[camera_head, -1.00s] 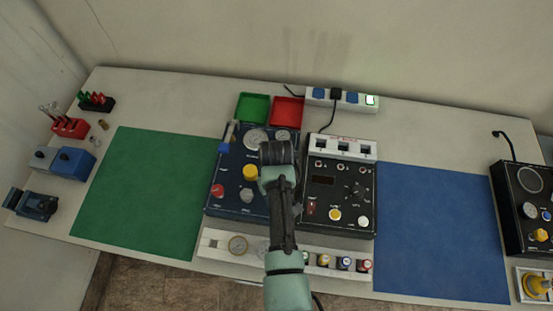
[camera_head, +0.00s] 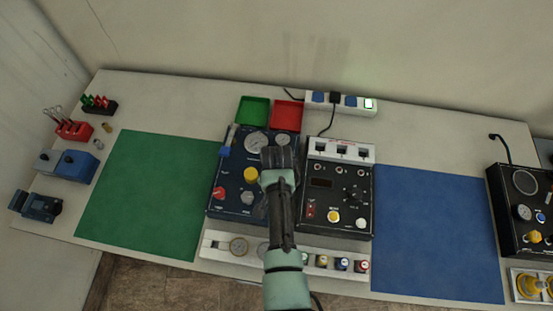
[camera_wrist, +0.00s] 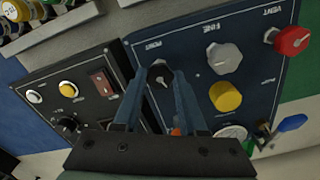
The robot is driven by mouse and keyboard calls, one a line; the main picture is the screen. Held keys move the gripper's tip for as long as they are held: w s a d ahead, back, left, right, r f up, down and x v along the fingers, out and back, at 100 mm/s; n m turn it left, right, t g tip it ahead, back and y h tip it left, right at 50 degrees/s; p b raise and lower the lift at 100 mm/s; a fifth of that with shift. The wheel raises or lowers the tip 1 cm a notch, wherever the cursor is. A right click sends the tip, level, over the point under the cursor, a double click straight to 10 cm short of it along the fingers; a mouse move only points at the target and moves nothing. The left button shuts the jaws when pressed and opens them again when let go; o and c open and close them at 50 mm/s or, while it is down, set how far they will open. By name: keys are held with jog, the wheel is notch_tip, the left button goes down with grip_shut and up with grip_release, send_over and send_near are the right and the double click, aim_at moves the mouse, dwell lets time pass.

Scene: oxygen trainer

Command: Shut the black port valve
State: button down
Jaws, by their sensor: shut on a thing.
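The port valve (camera_wrist: 160,66) is a small dark knob with a pale pointer, beside the word PORT on the blue panel. It shows in the wrist view. My gripper (camera_wrist: 160,80) has one finger on each side of this knob and is shut on it. The blue panel (camera_head: 222,185) lies at the middle of the table in the head view, where my arm hides the port valve.
The blue panel also holds a yellow knob (camera_wrist: 225,96), a grey knob (camera_wrist: 224,58) and a red knob (camera_wrist: 292,40). A black panel (camera_head: 345,195) stands close beside it. A white rail (camera_head: 222,250) with gauges lies in front. The green mat (camera_head: 145,195) and blue mat (camera_head: 435,230) are clear.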

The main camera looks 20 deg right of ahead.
jog(key=shift+w+r+m, duration=0.1)
jog(key=shift+m, duration=2.1)
jog(key=shift+c, duration=2.3)
grip_release()
notch_tip(320, 180, up, 13)
jog(key=b, duration=0.1)
